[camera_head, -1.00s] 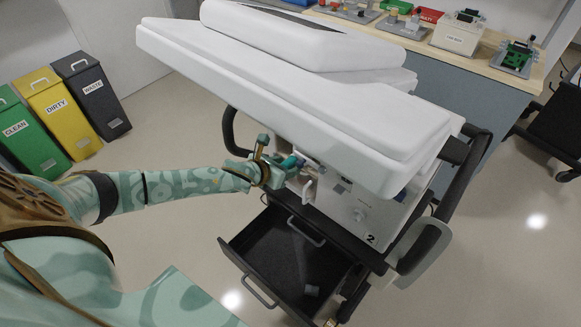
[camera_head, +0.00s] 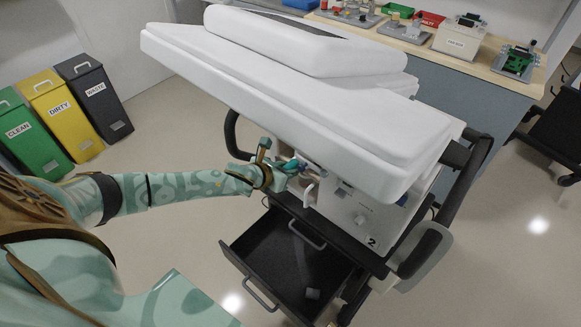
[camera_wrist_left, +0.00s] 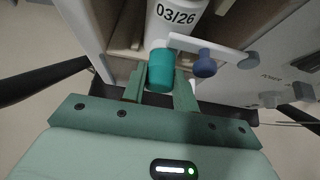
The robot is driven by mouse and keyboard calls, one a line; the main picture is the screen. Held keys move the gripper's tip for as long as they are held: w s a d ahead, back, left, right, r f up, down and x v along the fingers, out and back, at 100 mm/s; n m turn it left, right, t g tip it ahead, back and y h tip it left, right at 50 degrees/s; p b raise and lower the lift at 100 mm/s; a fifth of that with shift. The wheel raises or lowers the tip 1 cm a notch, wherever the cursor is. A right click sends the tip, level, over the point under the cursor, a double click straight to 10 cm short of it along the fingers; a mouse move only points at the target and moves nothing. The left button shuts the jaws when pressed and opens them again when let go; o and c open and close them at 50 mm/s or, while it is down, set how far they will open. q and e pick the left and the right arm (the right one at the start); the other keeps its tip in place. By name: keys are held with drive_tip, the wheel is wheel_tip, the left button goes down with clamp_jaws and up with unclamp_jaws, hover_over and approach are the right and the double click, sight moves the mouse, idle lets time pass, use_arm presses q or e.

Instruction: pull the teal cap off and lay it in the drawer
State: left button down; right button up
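The teal cap (camera_wrist_left: 161,70) sits at the lower end of a white cylinder (camera_wrist_left: 178,18) marked 03/26 in the left wrist view. My left gripper (camera_wrist_left: 160,92) has one finger on each side of the cap, with no clear gap, and looks shut on it. In the head view the left gripper (camera_head: 282,170) is at the front of the ventilator, under the white bed overhang; the cap is hard to make out there. The drawer (camera_head: 262,250) is pulled open below, dark inside, with a small grey-teal piece (camera_head: 313,293) near its front right corner. My right gripper is not in view.
A white arm with a blue knob (camera_wrist_left: 205,65) is close to the cap's right. The white bed (camera_head: 300,90) overhangs the ventilator front (camera_head: 355,215). A black handle rail (camera_head: 465,190) stands at right. Bins (camera_head: 60,115) and clear floor lie to the left.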

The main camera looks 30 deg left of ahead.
use_arm(q)
drive_tip(key=shift+s, duration=0.15)
drive_tip(key=shift+s+p, duration=0.25)
drive_tip(key=shift+p, duration=0.05)
idle(0.3)
drive_tip(key=shift+s+a+p, duration=0.2)
drive_tip(key=shift+s+p, duration=0.25)
drive_tip(key=shift+s, duration=0.8)
drive_tip(key=shift+s+a+p, duration=0.2)
drive_tip(key=shift+s+p, duration=0.25)
drive_tip(key=shift+s, duration=0.8)
